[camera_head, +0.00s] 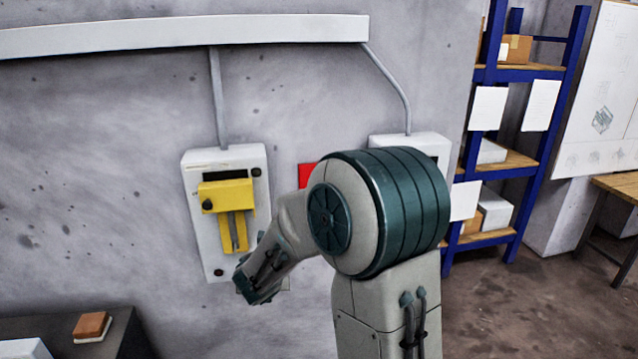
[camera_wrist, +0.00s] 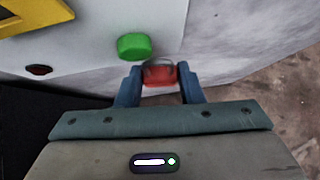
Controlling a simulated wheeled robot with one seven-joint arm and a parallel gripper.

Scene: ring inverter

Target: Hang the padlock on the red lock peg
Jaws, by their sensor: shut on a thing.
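My gripper (camera_wrist: 158,84) is shut on a red padlock (camera_wrist: 158,77), with one blue finger on each side. The padlock's grey shackle points away from my gripper. In the head view, my gripper's end (camera_head: 250,290) is low at the right side of the white inverter box (camera_head: 205,240); the padlock cannot be made out there. In the wrist view, a dark red round knob (camera_wrist: 39,70) is on the box face, left of the padlock and apart from it. I cannot tell whether this knob is the red lock peg.
A green round button (camera_wrist: 134,46) is just beyond the padlock. The box carries a yellow block (camera_head: 225,194) with a lever. A red panel (camera_head: 307,174) is partly hidden by my arm. A dark table (camera_head: 125,325) stands lower left; blue shelves (camera_head: 550,130) stand right.

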